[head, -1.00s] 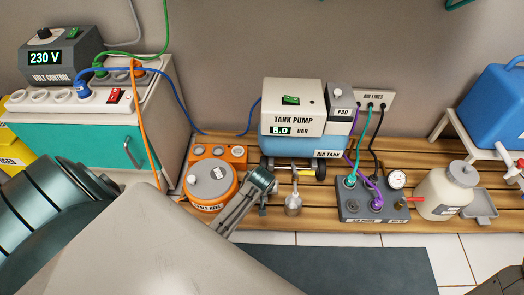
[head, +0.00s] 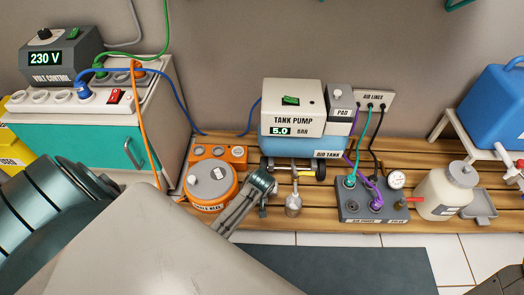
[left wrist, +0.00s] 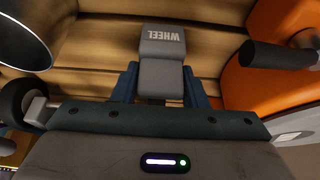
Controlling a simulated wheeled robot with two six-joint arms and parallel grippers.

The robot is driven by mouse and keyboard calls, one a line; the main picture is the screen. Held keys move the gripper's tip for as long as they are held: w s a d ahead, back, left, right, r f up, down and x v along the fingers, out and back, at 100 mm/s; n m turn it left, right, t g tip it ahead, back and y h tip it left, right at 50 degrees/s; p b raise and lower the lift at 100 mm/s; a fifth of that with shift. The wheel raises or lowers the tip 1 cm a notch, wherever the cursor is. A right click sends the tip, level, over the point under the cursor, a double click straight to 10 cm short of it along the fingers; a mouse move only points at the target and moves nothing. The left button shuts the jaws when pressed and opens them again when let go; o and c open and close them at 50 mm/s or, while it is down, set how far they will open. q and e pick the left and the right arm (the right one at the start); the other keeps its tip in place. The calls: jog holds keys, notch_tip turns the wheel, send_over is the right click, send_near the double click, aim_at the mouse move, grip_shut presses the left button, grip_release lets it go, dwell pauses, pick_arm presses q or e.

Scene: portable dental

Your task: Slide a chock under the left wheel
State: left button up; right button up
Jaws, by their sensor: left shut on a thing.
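The tank pump (head: 293,122) stands on the wooden bench, with dark wheels under its blue air tank. Its left wheel (head: 265,165) is partly hidden behind my left wrist in the head view. My left gripper (head: 263,198) is low over the bench, just in front of the pump's left side. In the left wrist view, my left gripper (left wrist: 158,88) is shut on a grey chock (left wrist: 162,50) marked WHEEL, between its blue fingers. A black wheel (left wrist: 14,101) shows at the left edge of that view, apart from the chock.
The grey air-port block (head: 372,205) and cream jar (head: 447,193) stand farther right. Slatted bench (head: 310,219) is bare in front.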

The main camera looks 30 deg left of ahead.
pick_arm(q)
jog(key=shift+w+a, duration=0.15)
jog(key=shift+w, duration=0.1)
jog(key=shift+w+a, duration=0.5)
jog(key=shift+w, duration=0.25)
jog(key=shift+w+a, duration=0.1)
jog(key=shift+w, duration=0.1)
jog(key=shift+w+a, duration=0.2)
jog(key=shift+w, duration=0.15)
jog(key=shift+w+a, duration=0.1)
jog(key=shift+w, duration=0.05)
jog(key=o, duration=1.2)
jog(key=shift+c, duration=0.2)
jog(key=shift+p, duration=0.35)
